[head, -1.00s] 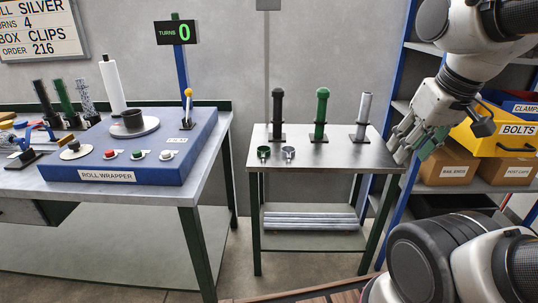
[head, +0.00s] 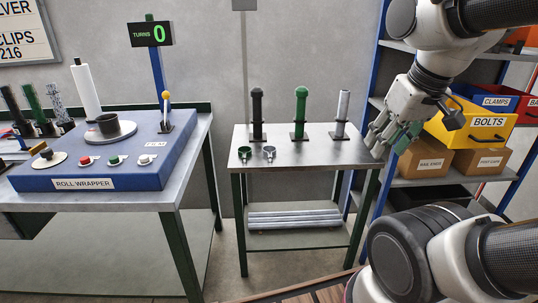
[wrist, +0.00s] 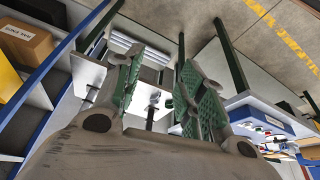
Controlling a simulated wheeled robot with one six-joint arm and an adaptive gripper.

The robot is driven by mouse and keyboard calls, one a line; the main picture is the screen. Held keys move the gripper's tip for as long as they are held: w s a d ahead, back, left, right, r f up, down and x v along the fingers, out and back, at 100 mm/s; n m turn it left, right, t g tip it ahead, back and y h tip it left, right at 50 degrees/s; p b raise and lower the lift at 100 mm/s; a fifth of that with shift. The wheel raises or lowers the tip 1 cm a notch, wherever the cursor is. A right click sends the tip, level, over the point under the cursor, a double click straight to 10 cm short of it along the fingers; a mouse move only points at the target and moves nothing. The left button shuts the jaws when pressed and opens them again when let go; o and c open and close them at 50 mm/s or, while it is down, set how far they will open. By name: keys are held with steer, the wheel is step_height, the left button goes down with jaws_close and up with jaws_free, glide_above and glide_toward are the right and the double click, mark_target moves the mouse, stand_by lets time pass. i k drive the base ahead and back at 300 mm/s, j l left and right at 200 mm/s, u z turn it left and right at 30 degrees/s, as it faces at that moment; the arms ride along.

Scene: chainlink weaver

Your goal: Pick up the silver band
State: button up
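The silver band (head: 269,153) is a small open ring near the front left of the metal side table (head: 318,155). A green band (head: 245,154) sits just left of it. My gripper (head: 380,148) is at the table's right end, well to the right of the band and apart from it.
A black post (head: 257,115), a green post (head: 300,113) and a silver post (head: 342,114) stand along the back of the table. The blue roll wrapper (head: 100,160) is on the left bench. Shelving with a yellow bolts bin (head: 470,125) stands at right.

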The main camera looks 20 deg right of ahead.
mark_target(267, 147)
steer(key=i+l+u, duration=0.1)
steer(key=i+l, duration=0.25)
steer(key=i, duration=0.2)
steer(key=i+l+u, duration=0.1)
steer(key=i+l, duration=0.25)
steer(key=i, duration=0.2)
